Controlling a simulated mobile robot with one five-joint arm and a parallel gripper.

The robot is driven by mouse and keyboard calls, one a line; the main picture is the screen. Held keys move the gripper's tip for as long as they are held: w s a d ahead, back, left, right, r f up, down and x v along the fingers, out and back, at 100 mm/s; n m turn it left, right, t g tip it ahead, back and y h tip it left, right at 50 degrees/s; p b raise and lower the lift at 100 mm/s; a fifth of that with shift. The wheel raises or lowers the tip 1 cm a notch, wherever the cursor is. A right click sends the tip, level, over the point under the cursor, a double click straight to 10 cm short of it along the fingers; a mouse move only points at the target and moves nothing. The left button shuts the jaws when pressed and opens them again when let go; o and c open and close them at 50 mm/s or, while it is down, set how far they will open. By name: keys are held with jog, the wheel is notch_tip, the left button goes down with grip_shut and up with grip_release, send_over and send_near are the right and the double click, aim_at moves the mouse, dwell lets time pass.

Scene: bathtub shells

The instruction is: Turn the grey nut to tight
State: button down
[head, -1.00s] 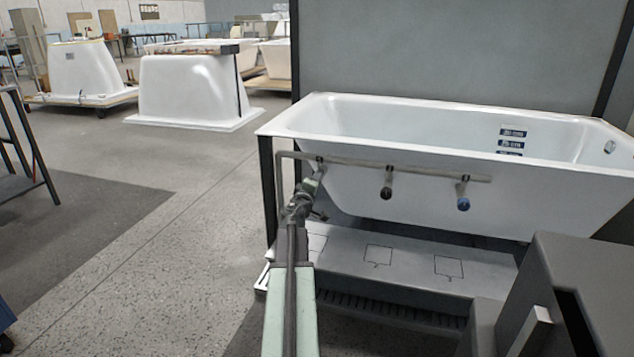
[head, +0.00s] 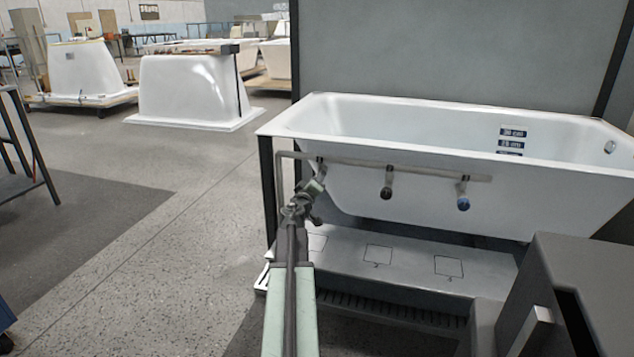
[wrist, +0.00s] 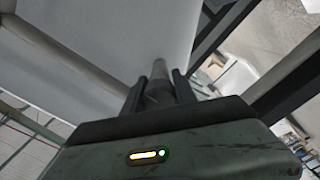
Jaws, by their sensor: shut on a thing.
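In the head view a grey pipe (head: 415,167) runs along the front of the white bathtub, with three short fittings hanging from it. How tight the nut is cannot be told.
The white bathtub (head: 440,180) stands above a grey step (head: 410,262). A dark frame post (head: 268,195) is just left of my gripper. A dark box-shaped block (head: 590,275) stands at lower right.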

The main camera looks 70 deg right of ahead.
jog(key=c, duration=1)
grip_release()
jog(key=shift+a, duration=0.1)
jog(key=a, duration=0.7)
jog(key=shift+s+a, duration=0.2)
jog(key=shift+a, duration=0.1)
